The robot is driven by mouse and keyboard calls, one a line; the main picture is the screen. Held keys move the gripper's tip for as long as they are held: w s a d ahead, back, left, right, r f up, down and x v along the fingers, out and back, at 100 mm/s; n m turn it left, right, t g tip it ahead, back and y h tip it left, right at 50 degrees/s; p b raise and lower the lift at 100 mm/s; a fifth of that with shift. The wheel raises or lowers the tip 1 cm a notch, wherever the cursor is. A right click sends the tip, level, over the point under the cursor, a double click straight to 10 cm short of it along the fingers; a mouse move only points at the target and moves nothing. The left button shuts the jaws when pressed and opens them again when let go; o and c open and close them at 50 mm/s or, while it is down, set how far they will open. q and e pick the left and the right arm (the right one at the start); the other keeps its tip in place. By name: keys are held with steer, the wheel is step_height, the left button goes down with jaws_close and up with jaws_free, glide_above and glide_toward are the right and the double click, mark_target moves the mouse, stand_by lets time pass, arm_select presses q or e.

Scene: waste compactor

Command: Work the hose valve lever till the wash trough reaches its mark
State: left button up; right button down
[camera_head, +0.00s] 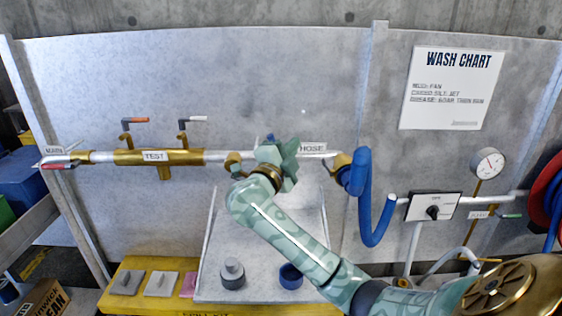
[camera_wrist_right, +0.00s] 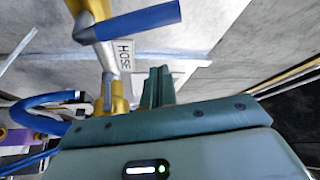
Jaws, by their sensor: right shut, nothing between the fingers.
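The hose valve lever shows in the right wrist view as a blue sleeve (camera_wrist_right: 145,20) on a brass stem, beside the HOSE label (camera_wrist_right: 124,55). In the head view my right gripper hides most of it; a small blue bit (camera_head: 270,137) shows above the gripper. My right gripper (camera_head: 283,152) is shut and empty at the pipe, just left of the HOSE label. In the wrist view its fingertips (camera_wrist_right: 158,85) sit below the blue sleeve with a gap in the picture; I cannot tell contact. A pale tray (camera_head: 213,292) stands below; I cannot confirm it is the trough. No level mark is discernible. My left gripper is out of view.
A blue hose (camera_head: 360,195) hangs right of the valve. A pressure gauge (camera_head: 488,163) and a dial box (camera_head: 433,207) are further right. The TEST pipe section (camera_head: 155,168) and red MAIN lever (camera_head: 57,164) are left. A yellow tool tray (camera_head: 122,300) lies below.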

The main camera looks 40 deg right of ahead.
steer(key=w, duration=0.1)
steer(key=w+a+f, duration=0.1)
steer(key=w, duration=0.1)
steer(key=shift+w+a+f+b, duration=0.1)
steer(key=shift+a+f+b, duration=0.05)
steer(key=shift+a+b, duration=0.15)
stand_by(0.3)
steer(key=shift+w+a+n+p, duration=0.1)
steer(key=shift+a+n+p, duration=0.05)
steer(key=shift+n+p, duration=0.3)
